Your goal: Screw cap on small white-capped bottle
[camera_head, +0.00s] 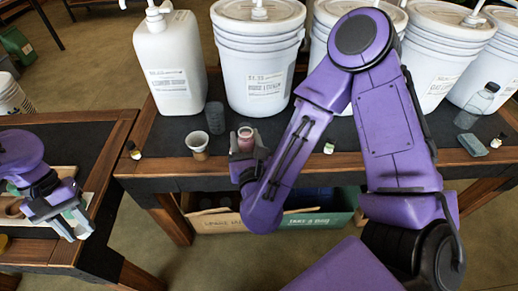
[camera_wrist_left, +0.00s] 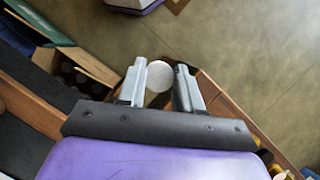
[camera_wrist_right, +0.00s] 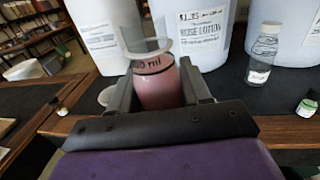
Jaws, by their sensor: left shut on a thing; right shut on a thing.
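A small bottle with pink liquid (camera_head: 246,141) is in my right gripper (camera_head: 248,160) above the front of the dark bench. In the right wrist view the same bottle (camera_wrist_right: 158,88) is upright between the fingers, and a clear rim or neck shows above the pink part. No cap shows on it. The cap cannot be made out in the head view.
A paper cup (camera_head: 197,144) and a grey translucent cup (camera_head: 215,118) stand left of the bottle. A white pump jug (camera_head: 170,65) and several big buckets line the back. A cardboard box (camera_head: 225,222) is below.

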